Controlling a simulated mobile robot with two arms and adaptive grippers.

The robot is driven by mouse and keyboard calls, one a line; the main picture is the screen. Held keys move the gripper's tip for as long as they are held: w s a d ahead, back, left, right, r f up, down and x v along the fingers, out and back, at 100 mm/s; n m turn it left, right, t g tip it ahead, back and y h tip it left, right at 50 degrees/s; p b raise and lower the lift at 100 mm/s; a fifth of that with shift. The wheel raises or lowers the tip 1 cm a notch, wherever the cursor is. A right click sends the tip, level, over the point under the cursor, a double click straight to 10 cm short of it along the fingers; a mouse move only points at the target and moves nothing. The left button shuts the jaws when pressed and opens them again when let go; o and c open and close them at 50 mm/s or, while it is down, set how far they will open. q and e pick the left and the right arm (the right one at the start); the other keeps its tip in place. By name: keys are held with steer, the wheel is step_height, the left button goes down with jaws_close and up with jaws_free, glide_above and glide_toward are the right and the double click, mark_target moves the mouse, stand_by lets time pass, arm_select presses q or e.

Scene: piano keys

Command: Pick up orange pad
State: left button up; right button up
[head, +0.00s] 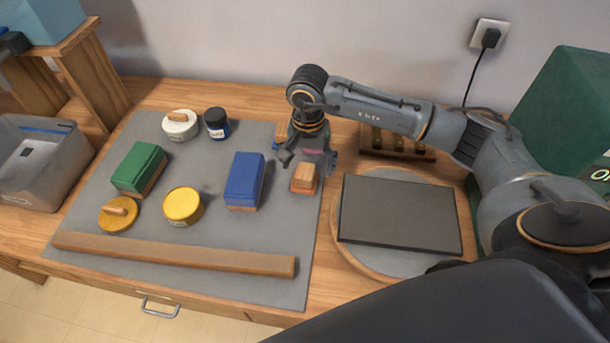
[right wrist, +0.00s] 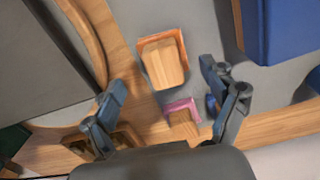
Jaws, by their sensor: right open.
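The orange pad (head: 304,180) has a wooden block grip on top and lies at the right edge of the grey mat (head: 215,278). In the right wrist view the orange pad (right wrist: 164,62) is just beyond the fingertips, roughly between their lines. My right gripper (head: 308,163) points down just behind the pad, open and empty. In the right wrist view its two fingers (right wrist: 163,80) are spread wide, with nothing between them held. A pink pad (right wrist: 183,120) with a wooden grip lies nearer the gripper's palm. My left gripper does not show.
A blue block (head: 244,180) stands left of the orange pad. A dark slab (head: 400,215) on a round board lies to the right. A green block (head: 138,168), yellow tin (head: 183,205) and wooden bar (head: 175,254) are farther left. A wooden rack (head: 397,150) stands behind.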

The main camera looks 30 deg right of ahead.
mark_target(305, 171)
steer(key=shift+w+a+f+p, duration=0.1)
steer(key=shift+f+p, duration=0.25)
steer(key=shift+f, duration=0.85)
steer(key=shift+w+a+f+p, duration=0.1)
steer(key=shift+f+p, duration=0.25)
steer(key=shift+f, duration=0.8)
steer(key=c, duration=1.2)
